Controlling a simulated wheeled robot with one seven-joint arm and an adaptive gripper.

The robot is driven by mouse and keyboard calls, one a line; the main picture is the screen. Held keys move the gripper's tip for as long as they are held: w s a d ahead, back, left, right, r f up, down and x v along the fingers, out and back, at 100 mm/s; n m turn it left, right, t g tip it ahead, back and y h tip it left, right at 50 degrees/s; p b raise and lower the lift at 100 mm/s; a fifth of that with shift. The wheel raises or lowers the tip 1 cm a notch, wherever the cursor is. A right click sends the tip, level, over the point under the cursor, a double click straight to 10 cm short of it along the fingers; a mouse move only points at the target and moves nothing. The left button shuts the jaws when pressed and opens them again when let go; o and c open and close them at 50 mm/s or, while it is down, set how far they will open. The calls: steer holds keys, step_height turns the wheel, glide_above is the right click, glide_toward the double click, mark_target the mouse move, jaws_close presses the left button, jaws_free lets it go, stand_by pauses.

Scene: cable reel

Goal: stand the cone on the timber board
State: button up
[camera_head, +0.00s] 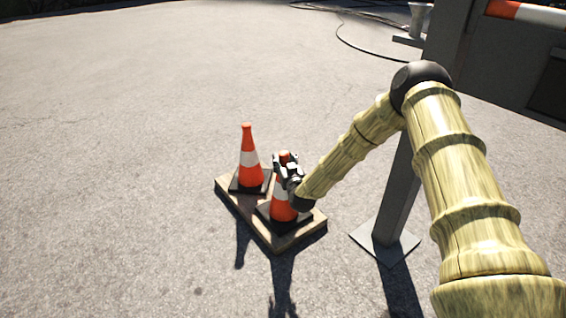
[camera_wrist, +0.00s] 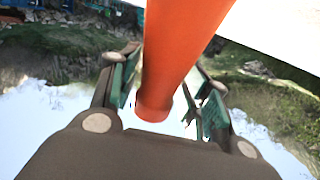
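The timber board (camera_head: 232,201) lies flat on the asphalt. An orange and white cone (camera_head: 284,207) with a dark base stands upright on its near right part. My gripper (camera_head: 287,166) is at the upper part of this cone, one finger on each side. In the wrist view the cone's orange upper part (camera_wrist: 172,60) passes between my fingers (camera_wrist: 168,72). Narrow gaps show beside its tip; whether the pads press on it higher up in the picture is unclear. A second, similar cone (camera_head: 248,160) stands upright on the far left part of the board.
A grey post with a square foot plate (camera_head: 385,243) stands right of the board, close to my arm. Dark cable (camera_head: 345,37) lies at the back. A large dark structure (camera_head: 510,60) fills the upper right. Open asphalt lies to the left.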

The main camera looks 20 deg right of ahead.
steer(key=shift+o, duration=0.2)
steer(key=shift+s+r, duration=0.1)
steer(key=shift+r, duration=0.05)
steer(key=s+p, duration=0.6)
steer(key=s, duration=0.4)
steer(key=s+a+f+g+y, duration=0.1)
steer(key=s+a+f+g, duration=0.3)
steer(key=s+f, duration=0.55)
steer(key=s+a+f+g+y, duration=0.1)
steer(key=s+a+f+g, duration=0.4)
steer(key=s, duration=0.7)
steer(key=s+d+f+g, duration=0.1)
steer(key=s+g, duration=0.1)
steer(key=s, duration=0.8)
steer(key=s+d+f+g+h, duration=0.1)
steer(key=s+g, duration=0.2)
steer(key=s, duration=0.8)
steer(key=s+d+f+g, duration=0.2)
steer(key=s+g, duration=0.1)
steer(key=s, duration=0.7)
steer(key=shift+s, duration=0.3)
